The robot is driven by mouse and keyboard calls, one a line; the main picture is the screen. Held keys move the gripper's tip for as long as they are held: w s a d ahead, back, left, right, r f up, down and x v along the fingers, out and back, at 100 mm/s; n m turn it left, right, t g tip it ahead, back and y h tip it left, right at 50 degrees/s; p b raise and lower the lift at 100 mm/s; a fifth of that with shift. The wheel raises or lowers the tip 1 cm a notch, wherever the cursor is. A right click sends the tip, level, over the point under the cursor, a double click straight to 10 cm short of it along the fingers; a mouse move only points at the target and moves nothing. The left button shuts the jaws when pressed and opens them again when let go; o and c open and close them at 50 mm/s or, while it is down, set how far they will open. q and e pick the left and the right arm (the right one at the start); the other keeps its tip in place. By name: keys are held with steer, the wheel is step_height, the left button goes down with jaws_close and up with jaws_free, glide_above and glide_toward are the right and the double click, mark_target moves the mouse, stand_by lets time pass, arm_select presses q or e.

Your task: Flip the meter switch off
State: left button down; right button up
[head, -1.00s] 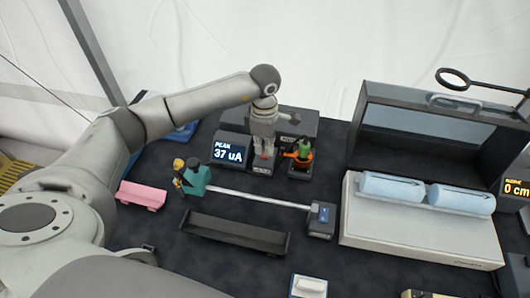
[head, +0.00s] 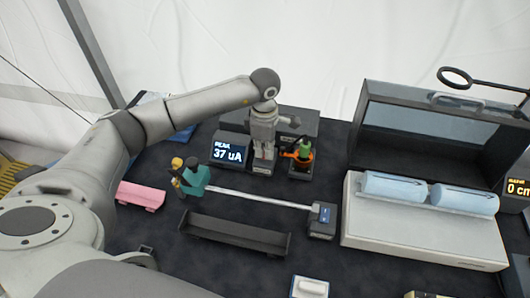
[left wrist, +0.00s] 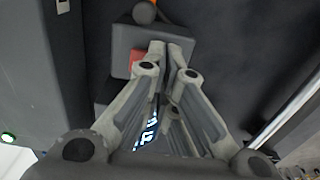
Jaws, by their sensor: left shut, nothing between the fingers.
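The meter (head: 230,149) is a dark box whose lit screen reads "PEAK 37 uA". A small dark switch block (head: 262,170) stands just right of it. In the left wrist view the block (left wrist: 122,45) has a red patch (left wrist: 136,60) and a round grey knob (left wrist: 144,12) at its far side. My left gripper (head: 263,155) points down over the block, shut and empty. In the wrist view its fingertips (left wrist: 172,46) overlap the block's right edge; contact is unclear. Part of the lit screen (left wrist: 150,132) shows between the fingers. My right gripper is not in view.
An orange and green item (head: 302,152) stands close right of the switch. A teal block (head: 196,178) joins a long pale rod. A dark tray (head: 235,234), a pink holder (head: 141,195) and an open case (head: 420,235) with blue rolls surround the dark tabletop.

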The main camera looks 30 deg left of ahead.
mark_target(264, 156)
arm_select(q)
steer(key=shift+r+p, duration=1.7)
steer(key=shift+r, duration=1.7)
